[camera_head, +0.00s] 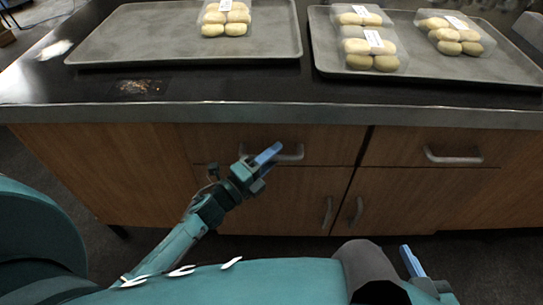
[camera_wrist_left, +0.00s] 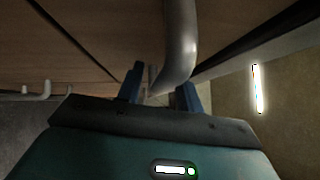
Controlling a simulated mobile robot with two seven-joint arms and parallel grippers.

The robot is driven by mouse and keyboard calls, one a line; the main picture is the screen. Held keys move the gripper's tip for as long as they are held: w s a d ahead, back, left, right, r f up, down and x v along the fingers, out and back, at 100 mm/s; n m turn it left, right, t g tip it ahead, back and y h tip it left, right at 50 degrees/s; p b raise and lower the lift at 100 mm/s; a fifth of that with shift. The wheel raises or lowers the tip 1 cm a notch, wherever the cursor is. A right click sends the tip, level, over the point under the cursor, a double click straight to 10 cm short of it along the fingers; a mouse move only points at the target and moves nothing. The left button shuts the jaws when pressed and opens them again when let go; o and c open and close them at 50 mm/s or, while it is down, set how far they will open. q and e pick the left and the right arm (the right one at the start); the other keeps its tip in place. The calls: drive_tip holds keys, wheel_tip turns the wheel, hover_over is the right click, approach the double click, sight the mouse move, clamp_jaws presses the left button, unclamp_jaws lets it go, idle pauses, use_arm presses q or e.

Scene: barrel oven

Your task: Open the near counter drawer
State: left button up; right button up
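The near counter drawer (camera_head: 220,146) has a wooden front and sits shut under the counter's left part. Its grey bar handle (camera_head: 292,154) shows just right of my left gripper (camera_head: 265,157), which overlaps the handle's left end. In the left wrist view the metal handle (camera_wrist_left: 180,45) comes down to between the blue fingertips of my left gripper (camera_wrist_left: 160,90). These fingers are apart; I cannot tell whether they touch the handle. My right gripper (camera_head: 412,262) shows at the lower right, away from the drawers, with one blue finger visible; its opening is hidden.
A second drawer with a handle (camera_head: 453,156) is to the right. Cupboard doors with upright handles (camera_head: 327,212) are below. The dark countertop (camera_head: 200,88) carries a left tray (camera_head: 150,40) and a right tray (camera_head: 330,62) with packaged buns (camera_head: 370,48).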

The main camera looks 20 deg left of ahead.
use_arm(q)
drive_tip(key=shift+c, duration=0.4)
clamp_jaws()
drive_tip(key=shift+s, duration=0.15)
